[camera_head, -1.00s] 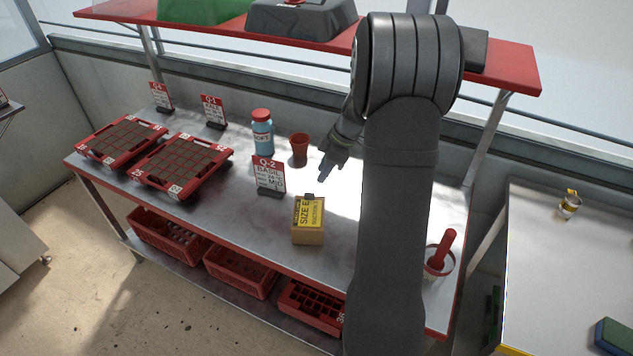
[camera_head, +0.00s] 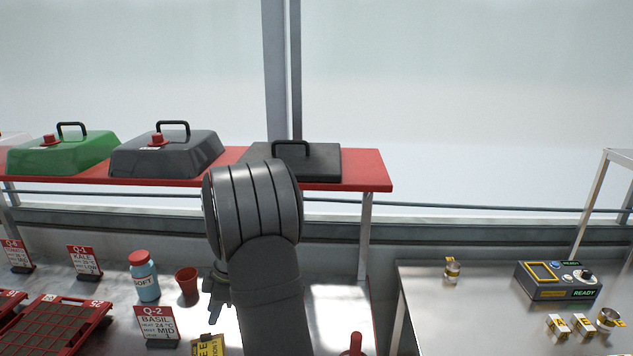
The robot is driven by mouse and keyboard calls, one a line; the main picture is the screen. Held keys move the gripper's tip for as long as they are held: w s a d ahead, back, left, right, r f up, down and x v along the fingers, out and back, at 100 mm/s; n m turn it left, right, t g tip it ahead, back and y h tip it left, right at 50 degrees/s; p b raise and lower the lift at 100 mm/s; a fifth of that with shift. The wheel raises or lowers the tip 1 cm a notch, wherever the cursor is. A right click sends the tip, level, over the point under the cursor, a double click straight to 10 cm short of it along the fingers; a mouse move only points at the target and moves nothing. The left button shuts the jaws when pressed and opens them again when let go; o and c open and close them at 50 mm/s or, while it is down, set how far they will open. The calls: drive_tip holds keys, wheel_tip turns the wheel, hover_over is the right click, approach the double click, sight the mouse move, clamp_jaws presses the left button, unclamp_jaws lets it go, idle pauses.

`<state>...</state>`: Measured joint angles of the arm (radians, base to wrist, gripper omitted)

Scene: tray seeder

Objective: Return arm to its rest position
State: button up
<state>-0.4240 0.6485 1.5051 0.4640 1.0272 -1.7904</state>
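My gripper (camera_head: 214,316) shows at the lower middle of the head view, to the left of my raised arm, and hangs fingers down over the steel bench. My arm hides part of it, and its fingertips are too small to tell whether they are apart. Nothing clearly shows in it. A red cup (camera_head: 187,280) stands upright just left of it. The yellow-labelled box (camera_head: 208,346) is below it at the picture's bottom edge, mostly cut off.
A blue SOFT bottle (camera_head: 146,282), a BASIL sign (camera_head: 157,326) and a red seed tray (camera_head: 50,325) stand left on the bench. A red shelf (camera_head: 365,170) behind carries a grey dome (camera_head: 168,155), a green dome (camera_head: 65,154) and a flat black lid (camera_head: 320,162). A READY device (camera_head: 557,282) stands right.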

sight(205, 334)
drive_tip(key=x, duration=0.7)
drive_tip(key=shift+a+f, duration=0.1)
drive_tip(key=shift+r, duration=1.8)
drive_tip(key=shift+f, duration=0.15)
